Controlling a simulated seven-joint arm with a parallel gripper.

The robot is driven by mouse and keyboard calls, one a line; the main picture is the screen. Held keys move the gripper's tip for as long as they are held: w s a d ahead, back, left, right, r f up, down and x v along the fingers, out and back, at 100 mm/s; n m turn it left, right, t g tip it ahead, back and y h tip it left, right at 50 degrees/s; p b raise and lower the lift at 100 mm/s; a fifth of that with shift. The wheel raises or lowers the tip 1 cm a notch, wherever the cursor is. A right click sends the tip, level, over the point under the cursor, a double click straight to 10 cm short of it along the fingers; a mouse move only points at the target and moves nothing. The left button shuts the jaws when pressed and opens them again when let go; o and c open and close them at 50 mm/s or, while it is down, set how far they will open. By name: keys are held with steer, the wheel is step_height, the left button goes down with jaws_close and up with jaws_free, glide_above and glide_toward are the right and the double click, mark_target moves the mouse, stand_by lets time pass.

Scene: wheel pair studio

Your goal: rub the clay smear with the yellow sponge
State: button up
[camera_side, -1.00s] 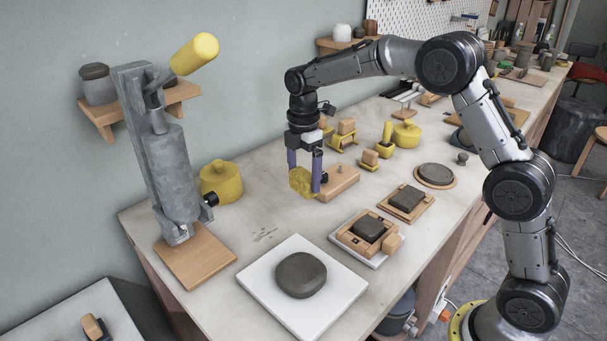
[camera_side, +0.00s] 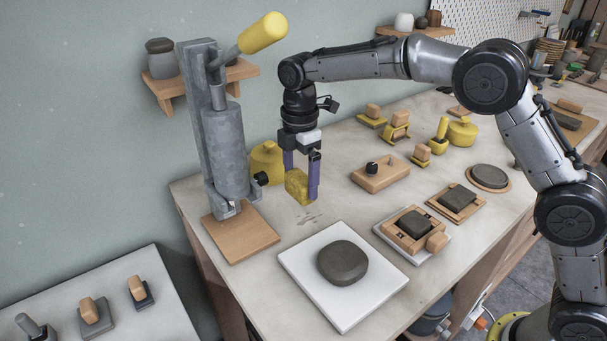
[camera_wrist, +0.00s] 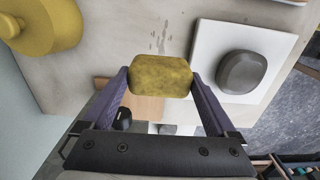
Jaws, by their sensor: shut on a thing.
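My gripper (camera_side: 301,180) is shut on the yellow sponge (camera_side: 296,187), with a purple finger on each side of it. The sponge also shows between the fingertips in the wrist view (camera_wrist: 160,75). The clay smear (camera_side: 307,218) is a set of faint grey-brown streaks on the pale tabletop, just below the sponge in the side view. In the wrist view the smear (camera_wrist: 160,38) lies just above the sponge's upper edge and is uncovered. The sponge appears to be held a little above the table; the exact gap cannot be told.
A white board (camera_side: 311,291) with a round dark clay lump (camera_side: 342,263) lies in front. A grey press (camera_side: 222,150) on a wooden base (camera_side: 240,239) and a yellow lidded pot (camera_side: 267,162) stand to the left. A wooden block with a black knob (camera_side: 381,177) lies to the right.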

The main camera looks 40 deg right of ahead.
steer(key=shift+f, duration=0.1)
step_height(320, 180, down, 6)
steer(key=shift+f, duration=0.25)
steer(key=d, duration=0.4)
steer(key=shift+f, duration=0.1)
steer(key=shift+d, duration=1)
steer(key=shift+a, duration=0.15)
steer(key=shift+a, duration=1.4)
steer(key=shift+f, duration=0.6)
